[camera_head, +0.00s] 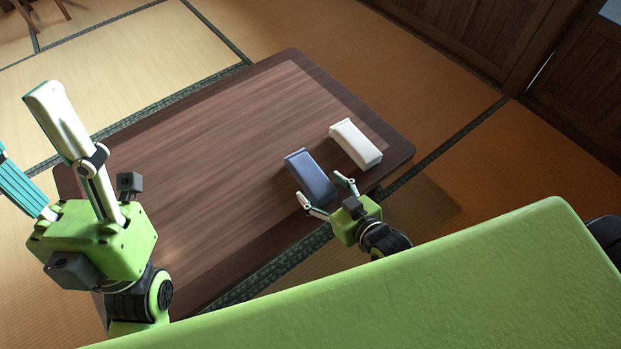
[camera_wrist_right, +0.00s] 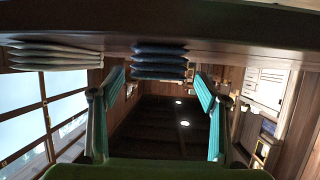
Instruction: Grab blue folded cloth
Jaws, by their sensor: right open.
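The blue folded cloth (camera_head: 310,174) lies on the low wooden table (camera_head: 210,140), near its right end. In the right wrist view, which looks upside down, the blue cloth (camera_wrist_right: 160,60) appears as a layered stack between and beyond the fingertips. My right gripper (camera_head: 321,187) is open and empty, its two fingers spread at the near end of the blue cloth. I cannot tell if they touch it. My left gripper (camera_head: 20,124) is at the far left, raised large in view, with its fingers spread apart and nothing between them.
A white folded cloth (camera_head: 355,144) lies just right of the blue one, with a narrow gap between; it also shows in the wrist view (camera_wrist_right: 55,55). The middle and left of the tabletop are clear. Tatami floor (camera_head: 130,75) surrounds the table, and wooden panels (camera_head: 470,35) stand at upper right.

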